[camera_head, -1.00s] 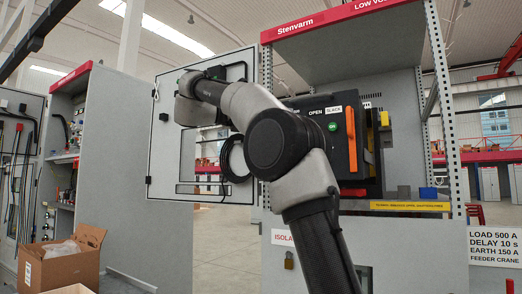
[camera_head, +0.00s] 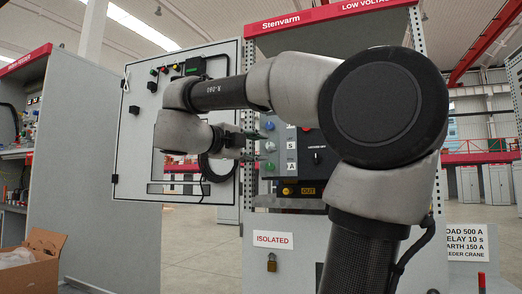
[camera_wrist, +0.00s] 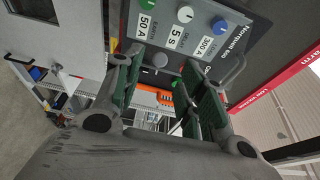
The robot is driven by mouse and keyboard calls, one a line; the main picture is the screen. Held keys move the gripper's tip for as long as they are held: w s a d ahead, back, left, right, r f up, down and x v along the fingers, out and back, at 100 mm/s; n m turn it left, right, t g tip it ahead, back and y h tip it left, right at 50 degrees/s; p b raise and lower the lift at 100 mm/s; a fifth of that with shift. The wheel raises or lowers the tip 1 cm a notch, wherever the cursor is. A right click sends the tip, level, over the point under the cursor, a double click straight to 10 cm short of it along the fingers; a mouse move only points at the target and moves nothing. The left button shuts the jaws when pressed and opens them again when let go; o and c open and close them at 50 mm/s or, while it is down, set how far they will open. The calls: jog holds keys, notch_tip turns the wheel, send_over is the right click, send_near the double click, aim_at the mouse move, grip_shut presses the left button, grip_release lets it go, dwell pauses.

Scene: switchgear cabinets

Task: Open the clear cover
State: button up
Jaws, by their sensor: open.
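My gripper (camera_head: 262,147) is open, in front of the dark grey trip unit (camera_head: 283,165) in the cabinet. In the wrist view my gripper (camera_wrist: 160,98) has its two green-padded fingers apart with nothing between them. The trip unit's face (camera_wrist: 168,30) fills the top there, with blue, white and green knobs beside labels 300 A, 5 s and 50 A. The clear cover itself is hard to make out; I cannot tell its edges or whether it is shut. A thin grey bar like a handle (camera_wrist: 236,71) shows to the right of the right finger. My arm hides the breaker's right part.
The cabinet door (camera_head: 140,130) stands open at the left, with a coiled black cable. A padlock (camera_head: 271,263) hangs under the ISOLATED label. A cardboard box (camera_head: 35,268) sits at lower left.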

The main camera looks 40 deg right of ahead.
aim_at(269, 149)
jog(key=shift+w+d, duration=0.2)
jog(key=shift+d, duration=2.15)
grip_shut()
